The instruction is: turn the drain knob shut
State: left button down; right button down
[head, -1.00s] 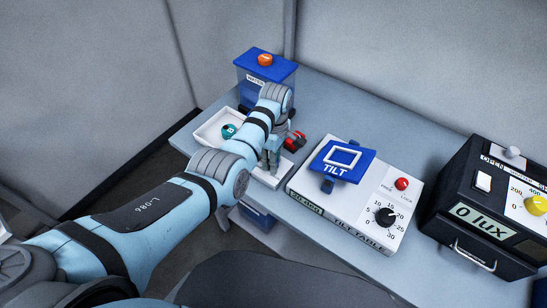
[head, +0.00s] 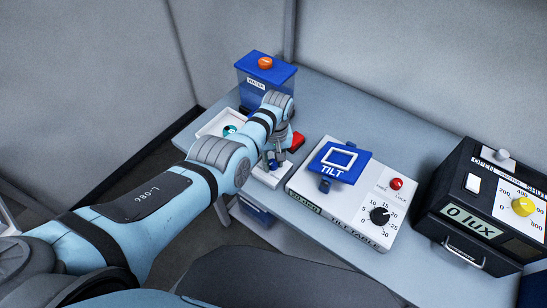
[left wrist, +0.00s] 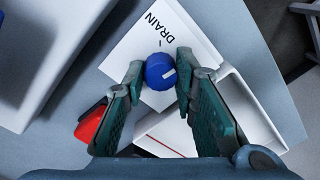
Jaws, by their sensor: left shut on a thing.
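The drain knob (left wrist: 158,73) is round and blue with a white pointer line. It stands on a white plate (left wrist: 125,48) lettered DRAIN in the left wrist view. The pointer line points right and slightly up in that view, and a short dark tick lies on the plate above the knob. My left gripper (head: 273,162) reaches down over this plate in the head view, where the knob is mostly hidden by the fingers. In the left wrist view its two fingertips are on either side of the knob, shut on it. My right gripper is not in view.
A red part (head: 297,140) is close beside my left gripper. The tilt table (head: 310,205) stands to the right, with the black lux box (head: 463,250) beyond. A blue-lidded water tank (head: 265,70) and a white tray (head: 208,131) are behind and left.

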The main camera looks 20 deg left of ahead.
aim_at(275, 163)
pick_arm(q)
jog(key=m, duration=0.3)
jog(key=shift+m+p, duration=0.3)
jog(key=shift+p, duration=0.05)
jog(key=shift+m, duration=1.7)
jog(key=c, duration=1.3)
grip_release()
notch_tip(275, 163, up, 12)
jog(key=shift+d, duration=0.25)
